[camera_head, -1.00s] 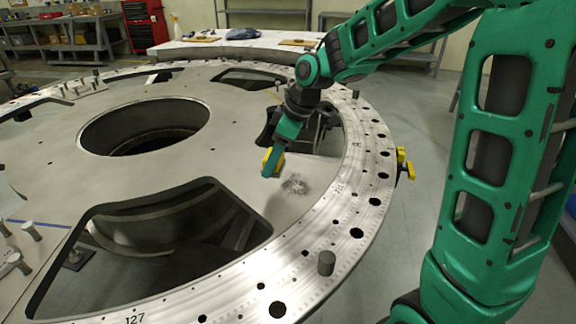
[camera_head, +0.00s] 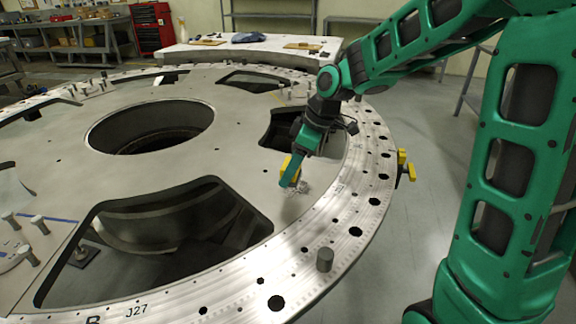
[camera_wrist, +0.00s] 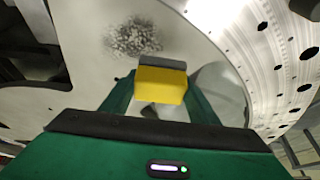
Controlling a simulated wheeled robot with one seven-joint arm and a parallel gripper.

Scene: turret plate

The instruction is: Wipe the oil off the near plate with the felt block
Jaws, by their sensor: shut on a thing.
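The near plate (camera_head: 240,165) is a big grey metal ring plate with cut-out openings and a drilled rim. A dark speckled oil patch (camera_wrist: 135,38) lies on it, just beyond the block in the wrist view. In the head view the patch is partly hidden behind my gripper (camera_head: 291,178). My gripper is shut on the felt block (camera_wrist: 160,84), which has a yellow body and a grey strip on its far side. The yellow of the block also shows in the head view (camera_head: 286,165). I cannot tell whether the block touches the plate.
A short grey post (camera_head: 325,260) stands on the rim, with several pegs at the left. A yellow fitting (camera_head: 402,165) sticks out at the right edge. Openings lie beside the patch. A pale table (camera_head: 250,52) stands behind.

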